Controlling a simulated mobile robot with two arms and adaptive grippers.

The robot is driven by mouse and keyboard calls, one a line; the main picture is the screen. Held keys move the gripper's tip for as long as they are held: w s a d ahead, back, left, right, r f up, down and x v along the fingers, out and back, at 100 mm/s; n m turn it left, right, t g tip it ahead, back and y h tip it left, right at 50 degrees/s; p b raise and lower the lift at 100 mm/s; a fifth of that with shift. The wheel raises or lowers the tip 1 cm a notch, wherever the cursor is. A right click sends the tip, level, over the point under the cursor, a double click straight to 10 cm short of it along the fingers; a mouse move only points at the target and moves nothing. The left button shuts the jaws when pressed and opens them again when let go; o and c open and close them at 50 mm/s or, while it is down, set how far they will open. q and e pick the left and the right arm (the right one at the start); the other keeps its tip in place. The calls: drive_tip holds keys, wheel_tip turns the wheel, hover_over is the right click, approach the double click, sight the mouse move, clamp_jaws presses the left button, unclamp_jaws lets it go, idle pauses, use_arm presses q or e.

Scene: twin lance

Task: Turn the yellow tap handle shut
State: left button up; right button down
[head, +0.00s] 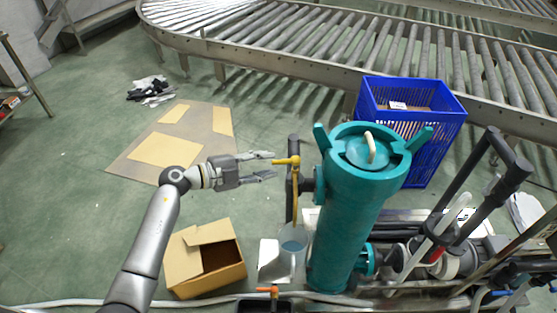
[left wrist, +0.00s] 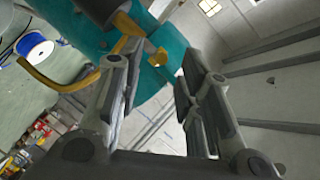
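My right gripper is not in view.
A blue crate (head: 425,145) stands behind the cylinder, near a roller conveyor (head: 330,50). An open cardboard box (head: 205,262) and a light blue bucket (head: 293,240) stand below the tap. Black handles and pipes crowd the right.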

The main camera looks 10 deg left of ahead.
sight(273, 163)
use_arm(q)
drive_tip(key=x, duration=0.5)
clamp_jaws()
